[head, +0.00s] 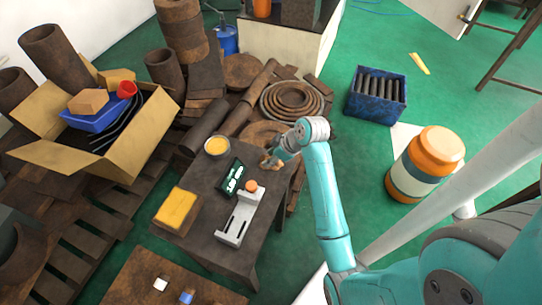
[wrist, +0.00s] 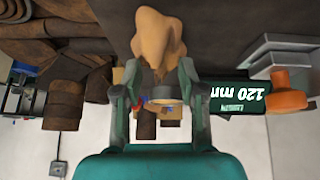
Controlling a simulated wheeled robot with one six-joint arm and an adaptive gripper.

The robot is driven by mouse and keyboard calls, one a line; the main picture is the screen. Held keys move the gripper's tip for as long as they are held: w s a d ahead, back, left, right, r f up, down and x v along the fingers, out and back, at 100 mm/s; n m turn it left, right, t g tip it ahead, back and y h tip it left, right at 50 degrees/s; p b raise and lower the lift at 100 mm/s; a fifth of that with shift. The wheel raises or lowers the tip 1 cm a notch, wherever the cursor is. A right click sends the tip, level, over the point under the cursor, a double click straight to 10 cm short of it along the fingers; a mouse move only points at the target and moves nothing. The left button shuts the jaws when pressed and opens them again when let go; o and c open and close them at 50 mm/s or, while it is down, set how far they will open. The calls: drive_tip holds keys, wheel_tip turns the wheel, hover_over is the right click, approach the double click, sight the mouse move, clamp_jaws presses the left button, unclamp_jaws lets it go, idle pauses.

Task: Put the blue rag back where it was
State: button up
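My gripper (head: 277,158) is over the back right part of the dark table (head: 219,180). In the wrist view my gripper (wrist: 160,72) has a crumpled tan lump (wrist: 158,35) between its fingertips, with both fingers against its sides. The lump looks like cloth; it is tan, not blue. In the head view it is a small tan patch (head: 266,164) at the fingertips. No clearly blue rag shows. A small blue thing (head: 186,297) lies on the low brown surface at the bottom edge; it is too small to tell what it is.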

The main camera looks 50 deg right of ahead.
drive_tip(key=v, duration=1.2)
drive_tip(key=shift+r, duration=0.1)
idle(0.4)
